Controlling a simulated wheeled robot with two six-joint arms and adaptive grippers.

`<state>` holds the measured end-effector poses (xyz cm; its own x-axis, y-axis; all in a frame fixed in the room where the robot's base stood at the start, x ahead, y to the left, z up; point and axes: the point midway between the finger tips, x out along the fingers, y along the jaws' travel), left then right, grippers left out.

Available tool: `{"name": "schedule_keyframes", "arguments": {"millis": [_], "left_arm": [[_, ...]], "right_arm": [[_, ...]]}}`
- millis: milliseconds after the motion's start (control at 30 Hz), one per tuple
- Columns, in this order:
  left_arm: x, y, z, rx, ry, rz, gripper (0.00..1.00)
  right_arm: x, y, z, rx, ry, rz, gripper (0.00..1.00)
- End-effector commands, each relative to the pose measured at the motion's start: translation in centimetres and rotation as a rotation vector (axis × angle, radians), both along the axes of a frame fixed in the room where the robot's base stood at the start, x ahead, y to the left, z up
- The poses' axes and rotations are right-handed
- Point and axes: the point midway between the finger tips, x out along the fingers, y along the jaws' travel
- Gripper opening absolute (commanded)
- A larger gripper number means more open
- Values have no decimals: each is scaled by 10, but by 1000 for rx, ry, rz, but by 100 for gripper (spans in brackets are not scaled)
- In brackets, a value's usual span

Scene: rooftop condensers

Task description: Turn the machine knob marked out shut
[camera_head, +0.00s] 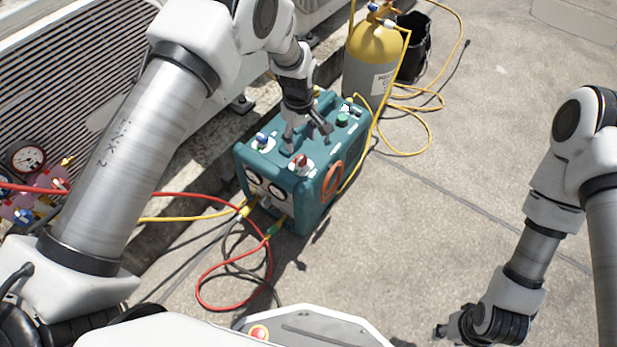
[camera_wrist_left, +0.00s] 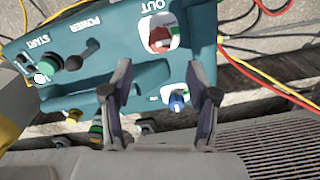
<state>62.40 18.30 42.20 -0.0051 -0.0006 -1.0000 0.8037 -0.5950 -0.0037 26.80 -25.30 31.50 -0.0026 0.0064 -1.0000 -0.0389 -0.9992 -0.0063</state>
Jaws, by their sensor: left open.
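The teal machine (camera_head: 268,163) stands on the ground in the middle of the head view. Its red knob (camera_head: 302,160) is on the near top face; in the left wrist view the red knob (camera_wrist_left: 158,38) sits in a white-edged recess marked OUT. A blue knob (camera_head: 262,141) is beside it, also in the left wrist view (camera_wrist_left: 177,99). My left gripper (camera_head: 306,136) is over the machine, open and empty; in the left wrist view its fingers (camera_wrist_left: 160,76) point toward the red knob, apart from it. My right gripper (camera_head: 450,330) is low at the right, its fingers unclear.
A yellow-topped grey cylinder (camera_head: 375,55) and a black bucket (camera_head: 413,45) stand behind the machine. Red and yellow hoses (camera_head: 215,290) lie around it. A gauge manifold (camera_head: 30,165) is at the left, by finned condensers. The concrete to the right is mostly clear.

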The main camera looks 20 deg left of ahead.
Motion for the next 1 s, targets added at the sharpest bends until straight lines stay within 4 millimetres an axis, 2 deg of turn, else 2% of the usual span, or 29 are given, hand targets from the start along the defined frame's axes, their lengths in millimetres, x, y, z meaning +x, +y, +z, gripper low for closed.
{"name": "schedule_keyframes", "arguments": {"millis": [33,167,400,500,800,967,1000], "left_arm": [[1,0,-6,1,-4,-1,59],[1,0,-16,0,-3,-1,59],[0,0,-64,0,-2,-1,59],[0,0,-75,0,-2,-1,59],[1,0,-78,0,-4,-1,59],[0,0,-78,0,-4,-1,2],[0,0,-78,0,-4,-1,0]], "right_arm": [[0,0,-7,0,-1,0,40],[1,0,-10,0,-2,0,40],[0,0,-30,0,-1,0,40],[0,0,-34,0,-1,0,40],[0,0,-34,0,-1,0,40],[0,0,-34,0,-1,0,40],[0,0,-34,0,-1,0,40]]}}
